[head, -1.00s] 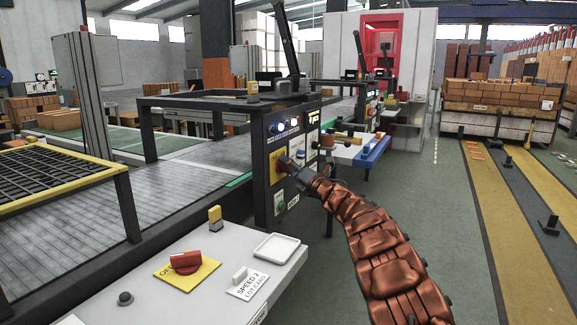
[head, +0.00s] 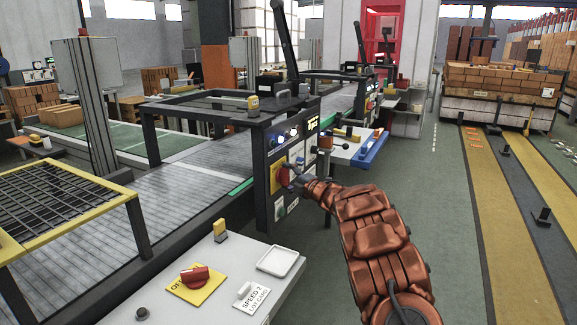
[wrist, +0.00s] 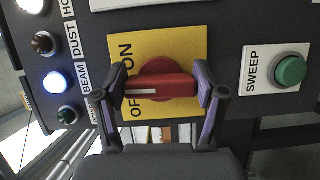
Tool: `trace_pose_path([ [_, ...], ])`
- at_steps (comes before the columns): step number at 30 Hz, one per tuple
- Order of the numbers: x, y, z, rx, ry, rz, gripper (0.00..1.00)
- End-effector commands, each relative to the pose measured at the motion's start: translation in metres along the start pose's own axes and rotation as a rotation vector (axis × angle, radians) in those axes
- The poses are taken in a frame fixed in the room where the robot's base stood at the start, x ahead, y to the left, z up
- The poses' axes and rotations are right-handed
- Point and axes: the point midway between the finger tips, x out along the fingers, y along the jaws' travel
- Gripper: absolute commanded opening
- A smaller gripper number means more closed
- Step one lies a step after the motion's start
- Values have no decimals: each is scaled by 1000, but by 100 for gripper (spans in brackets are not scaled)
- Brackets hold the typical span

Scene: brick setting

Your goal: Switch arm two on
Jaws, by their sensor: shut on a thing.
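A red rotary switch (wrist: 165,88) sits on a yellow plate (wrist: 190,45) with "ON" and partly hidden "OFF" lettering. In the wrist view its handle lies crosswise. The white pointer line is at its left end, between the two labels. My gripper (wrist: 157,82) is shut on the handle, one finger at each end. In the head view, the switch (head: 283,179) is on the dark control panel of the roller line, with my gripper (head: 292,182) in front of it. No label reading "arm two" is legible in either view.
A second red knob (head: 195,277) is on the near desk, beside a SPEED 2 card (head: 252,298) and white tray (head: 278,261). Green floor (head: 420,185) lies open to the right.

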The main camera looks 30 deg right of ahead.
Motion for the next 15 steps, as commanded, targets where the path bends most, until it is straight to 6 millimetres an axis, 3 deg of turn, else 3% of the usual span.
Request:
trace_pose_path([
  [1,0,6,-1,31,1,-16,36],
  [15,0,6,0,316,0,-133,36],
])
